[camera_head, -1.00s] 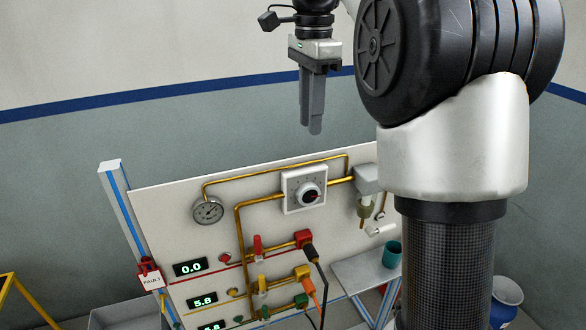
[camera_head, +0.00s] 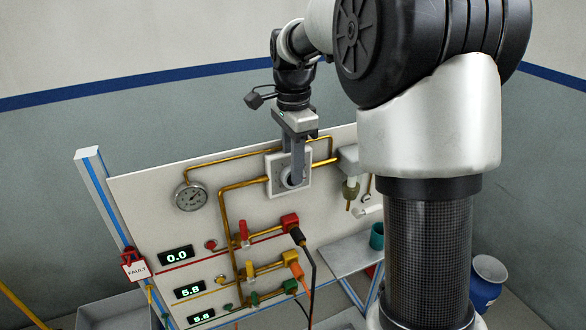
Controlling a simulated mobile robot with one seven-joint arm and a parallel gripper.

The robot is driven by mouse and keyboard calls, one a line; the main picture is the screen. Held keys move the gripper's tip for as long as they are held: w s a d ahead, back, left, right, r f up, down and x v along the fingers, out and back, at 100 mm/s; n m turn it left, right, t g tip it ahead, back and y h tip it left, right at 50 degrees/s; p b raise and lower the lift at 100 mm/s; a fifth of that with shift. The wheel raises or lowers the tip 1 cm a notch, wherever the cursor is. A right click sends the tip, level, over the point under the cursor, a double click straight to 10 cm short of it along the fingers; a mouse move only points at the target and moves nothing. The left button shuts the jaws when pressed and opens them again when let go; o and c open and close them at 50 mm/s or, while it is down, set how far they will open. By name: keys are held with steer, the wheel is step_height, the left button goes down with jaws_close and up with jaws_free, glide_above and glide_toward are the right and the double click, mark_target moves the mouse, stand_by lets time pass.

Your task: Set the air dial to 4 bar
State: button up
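The air dial (camera_head: 274,178) is a white square plate with a round knob, mounted high on the white panel in the brass pipe run. My gripper (camera_head: 296,180) points down in front of it, with its grey fingers over the knob. The fingers hide most of the knob, its pointer and part of the scale, so the setting cannot be read. I cannot tell whether the fingers touch the knob or how far apart they are. A round pressure gauge (camera_head: 191,197) sits left of the dial; its reading is too small to make out.
Below are digital displays reading 0.0 (camera_head: 176,257), 5.8 (camera_head: 189,289) and 5.8 (camera_head: 202,317). Red (camera_head: 244,232), yellow (camera_head: 250,270) and green (camera_head: 254,299) valves with cables stand out from the panel. A FAULT tag (camera_head: 135,268) hangs at left. A teal cup (camera_head: 377,236) stands on a shelf at right.

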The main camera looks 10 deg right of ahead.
steer(key=shift+f, duration=0.25)
jaws_close()
steer(key=shift+a, duration=0.1)
steer(key=h, duration=0.1)
steer(key=h+b, duration=0.1)
steer(key=shift+a+f+t+h+b, duration=0.15)
steer(key=shift+a+t+h+b, duration=0.15)
steer(key=shift+h, duration=0.1)
steer(key=shift+s+a+f+h+b, duration=0.1)
steer(key=shift+a+h+b, duration=0.1)
steer(key=shift+h+b, duration=0.9)
steer(key=shift+t+h, duration=0.3)
steer(key=shift+b, duration=0.35)
